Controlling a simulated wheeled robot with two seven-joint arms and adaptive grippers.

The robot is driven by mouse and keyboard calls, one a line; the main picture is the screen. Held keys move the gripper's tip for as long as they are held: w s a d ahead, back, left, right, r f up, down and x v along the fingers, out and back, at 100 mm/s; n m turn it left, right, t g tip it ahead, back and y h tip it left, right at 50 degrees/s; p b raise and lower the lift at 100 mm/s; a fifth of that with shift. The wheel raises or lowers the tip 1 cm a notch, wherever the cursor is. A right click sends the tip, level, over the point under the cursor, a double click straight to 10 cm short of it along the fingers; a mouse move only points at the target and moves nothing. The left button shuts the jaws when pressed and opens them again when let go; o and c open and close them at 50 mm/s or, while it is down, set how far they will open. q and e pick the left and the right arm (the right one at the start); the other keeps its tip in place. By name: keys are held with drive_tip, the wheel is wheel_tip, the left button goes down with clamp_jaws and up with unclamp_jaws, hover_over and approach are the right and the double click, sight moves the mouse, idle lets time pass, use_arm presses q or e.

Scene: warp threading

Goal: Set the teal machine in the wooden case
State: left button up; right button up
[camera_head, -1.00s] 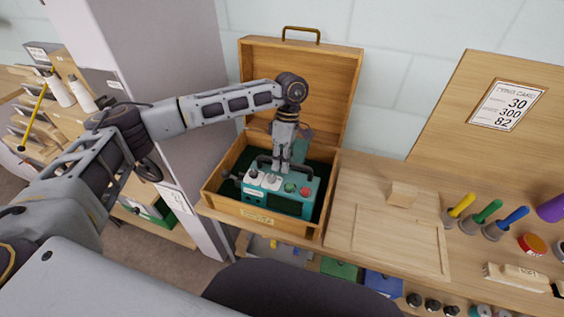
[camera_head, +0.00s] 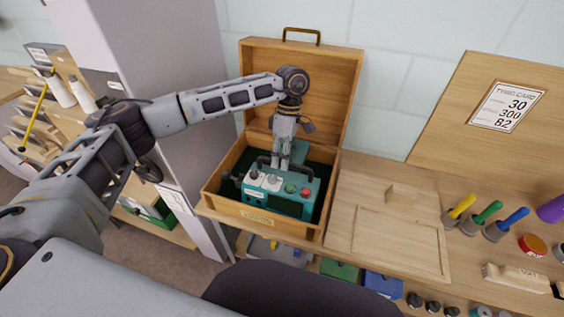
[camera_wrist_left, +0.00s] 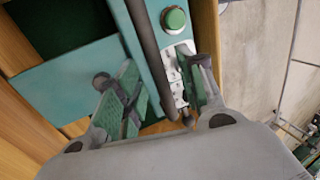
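The teal machine (camera_head: 285,202) sits inside the open wooden case (camera_head: 215,192), towards its front, with its knobs and dark carrying handle (camera_head: 267,161) facing up. Its underside is hidden by the case front. My left gripper (camera_head: 279,164) is over the machine at the handle, pointing down. In the left wrist view my left gripper (camera_wrist_left: 163,100) has its fingers apart, with the dark handle (camera_wrist_left: 147,35) between them and a gap beside it. The machine's teal top with a green button (camera_wrist_left: 174,19) also shows there. My right gripper is not in view.
The case lid (camera_head: 330,85) stands open against the tiled wall. A flat teal piece (camera_wrist_left: 65,82) lies beside the machine over dark green lining. Right of the case, the bench has a bare recessed board (camera_head: 395,240), a small wood block (camera_head: 401,194) and coloured-handled tools (camera_head: 487,212).

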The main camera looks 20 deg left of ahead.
use_arm(q)
drive_tip(key=v, duration=0.5)
drive_tip(key=shift+w+r, duration=0.15)
drive_tip(key=shift+r, duration=0.2)
drive_tip(key=shift+r, duration=0.25)
idle(0.4)
